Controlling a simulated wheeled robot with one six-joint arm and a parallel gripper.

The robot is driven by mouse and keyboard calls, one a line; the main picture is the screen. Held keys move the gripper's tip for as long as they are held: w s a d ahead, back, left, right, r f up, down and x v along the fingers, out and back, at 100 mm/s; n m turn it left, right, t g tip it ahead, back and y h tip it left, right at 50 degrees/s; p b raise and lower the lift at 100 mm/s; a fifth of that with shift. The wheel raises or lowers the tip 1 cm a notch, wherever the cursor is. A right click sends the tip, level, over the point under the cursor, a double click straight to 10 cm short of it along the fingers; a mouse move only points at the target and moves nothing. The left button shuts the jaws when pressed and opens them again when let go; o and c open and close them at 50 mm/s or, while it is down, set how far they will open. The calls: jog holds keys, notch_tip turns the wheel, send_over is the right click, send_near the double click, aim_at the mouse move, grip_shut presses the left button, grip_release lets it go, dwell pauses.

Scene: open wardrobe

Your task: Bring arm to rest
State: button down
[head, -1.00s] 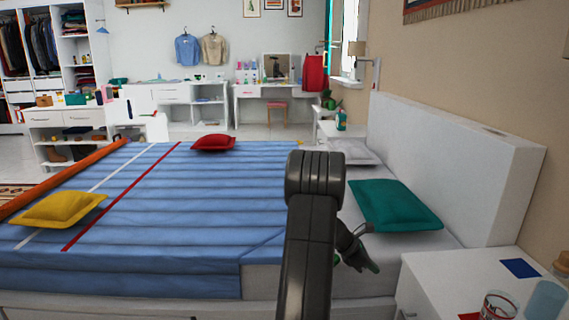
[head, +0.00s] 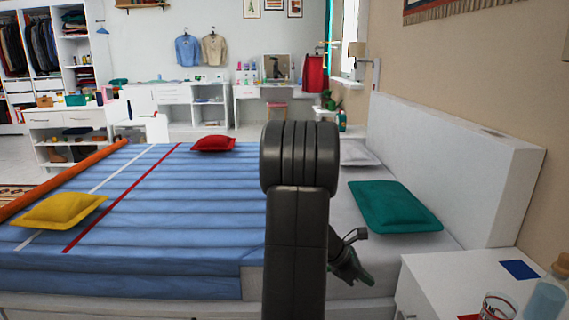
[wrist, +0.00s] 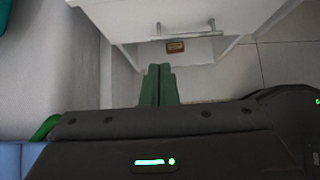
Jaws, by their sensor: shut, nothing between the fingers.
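My gripper (head: 362,278) shows in the head view partly behind my dark arm, over the near right side of the bed. In the wrist view its two green fingers (wrist: 158,72) lie together, shut with nothing between them. They point toward the front of a white bedside cabinet (wrist: 150,18). My arm is raised in the middle of the head view and hides part of the bed.
The bed (head: 170,215) carries yellow (head: 58,211), red (head: 213,143) and teal (head: 394,206) pillows. The white bedside cabinet (head: 440,280) at right holds a glass (head: 497,307) and a bottle (head: 546,298). A small brown item (wrist: 176,46) lies near the cabinet's handle in the wrist view.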

jog(key=s+b+x, duration=0.1)
jog(key=b+x, duration=0.2)
jog(key=x, duration=0.5)
jog(key=shift+s, duration=0.3)
